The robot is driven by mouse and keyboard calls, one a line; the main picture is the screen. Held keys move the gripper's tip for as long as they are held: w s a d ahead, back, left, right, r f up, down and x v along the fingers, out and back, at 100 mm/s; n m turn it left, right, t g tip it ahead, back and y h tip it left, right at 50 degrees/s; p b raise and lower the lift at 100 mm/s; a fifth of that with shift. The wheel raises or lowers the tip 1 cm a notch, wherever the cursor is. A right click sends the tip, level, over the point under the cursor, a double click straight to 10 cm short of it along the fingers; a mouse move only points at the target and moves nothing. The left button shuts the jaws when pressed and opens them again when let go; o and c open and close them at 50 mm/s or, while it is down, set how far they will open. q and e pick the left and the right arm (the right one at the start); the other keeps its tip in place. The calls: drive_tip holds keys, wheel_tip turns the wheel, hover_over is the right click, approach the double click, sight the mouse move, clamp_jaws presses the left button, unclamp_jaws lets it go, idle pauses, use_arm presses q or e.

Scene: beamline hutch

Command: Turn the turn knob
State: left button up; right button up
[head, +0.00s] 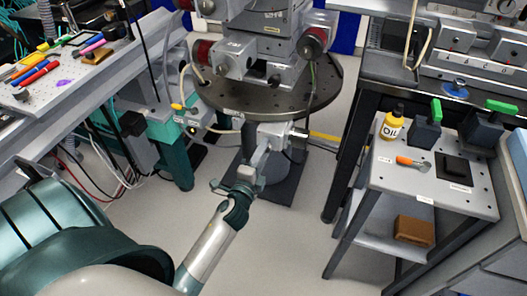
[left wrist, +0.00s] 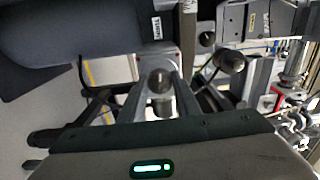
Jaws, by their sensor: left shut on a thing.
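The turn knob (left wrist: 160,80) is a round metal end, seen nearly head-on between my fingers in the left wrist view. It sits below a small white label on a grey housing. In the head view the housing (head: 272,134) is under the front edge of the round dark table, and the knob is too small to make out there. My left gripper (head: 259,157) reaches up to the front of this housing. In the left wrist view the left gripper (left wrist: 159,92) has a finger on each side of the knob and is shut on it. My right gripper is not in view.
The round perforated table (head: 325,88) carries stacked stages above my left gripper. A bench with tools (head: 75,75) stands at the left. A small cart (head: 390,180) with an oil bottle (head: 393,122) stands at the right.

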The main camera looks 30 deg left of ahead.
use_arm(q)
drive_tip(key=o, duration=1)
drive_tip(key=shift+o, duration=0.2)
drive_tip(key=v, duration=1.7)
drive_tip(key=shift+s+b, duration=0.2)
drive_tip(key=shift+b, duration=0.2)
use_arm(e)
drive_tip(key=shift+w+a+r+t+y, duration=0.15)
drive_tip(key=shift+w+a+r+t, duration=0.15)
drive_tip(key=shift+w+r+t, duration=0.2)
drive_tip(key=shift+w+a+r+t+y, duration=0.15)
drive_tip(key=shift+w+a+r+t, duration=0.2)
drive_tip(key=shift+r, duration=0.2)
use_arm(q)
drive_tip(key=shift+d, duration=0.1)
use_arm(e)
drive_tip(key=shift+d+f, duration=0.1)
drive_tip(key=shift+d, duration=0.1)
use_arm(q)
drive_tip(key=shift+r, duration=0.1)
